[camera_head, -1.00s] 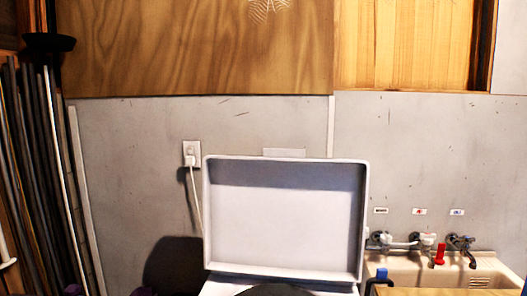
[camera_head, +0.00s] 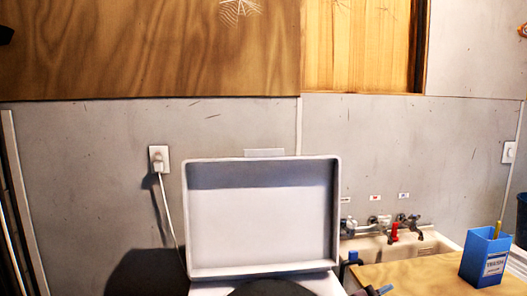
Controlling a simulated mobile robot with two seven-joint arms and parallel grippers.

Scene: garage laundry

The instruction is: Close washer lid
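The washer lid (camera_head: 262,228) stands upright and open, a shallow white panel with a raised rim and its inner face toward me. The washer (camera_head: 208,288) is below it, with only a strip of its white top and the upper part of the dark round opening (camera_head: 270,289) showing at the bottom edge. The rest of the washer is cut off. Neither of my grippers can be made out in the head view, and nothing is seen touching the lid.
A wooden tabletop (camera_head: 415,275) stands right of the washer, with a blue labelled box (camera_head: 486,257) on it. A small dark-and-blue item (camera_head: 374,291) lies near its left edge. A sink (camera_head: 375,246) with taps is behind. A plugged-in cord (camera_head: 166,205) hangs left of the lid.

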